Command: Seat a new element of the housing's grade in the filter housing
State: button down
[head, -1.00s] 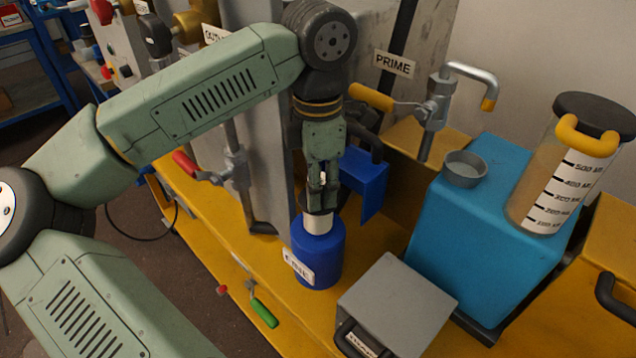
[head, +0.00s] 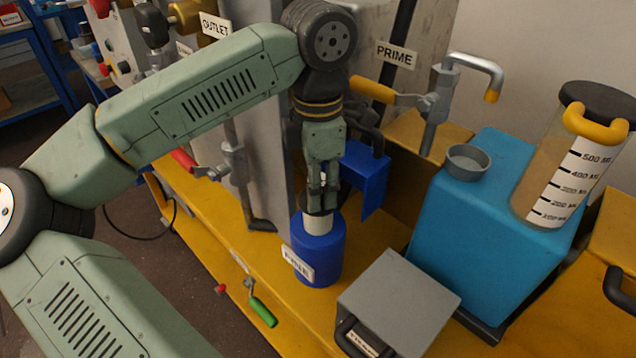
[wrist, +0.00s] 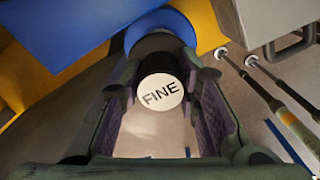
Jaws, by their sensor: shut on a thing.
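The blue filter housing (head: 318,258) stands upright on the yellow deck with a white label that appears to read FINE. My gripper (head: 321,204) points down above its mouth and is shut on a pale cylindrical element (head: 320,224). The element's lower part is inside the housing's opening; how deep it goes is hidden. In the wrist view the element's round white end face (wrist: 160,92) reads FINE and sits between the two finger pads. The blue housing rim (wrist: 172,22) shows behind it.
A grey box (head: 398,300) with a black handle stands close to the right of the housing. A blue tank (head: 490,235) carries a small grey cup (head: 467,162) and a measuring jar (head: 570,165). A green-handled valve (head: 263,312) is at the front edge. A blue bracket (head: 365,180) is behind.

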jog(key=shift+f+b, duration=2.45)
jog(key=shift+f, duration=0.4)
jog(key=c, duration=1.1)
grip_release()
jog(key=shift+r, duration=0.1)
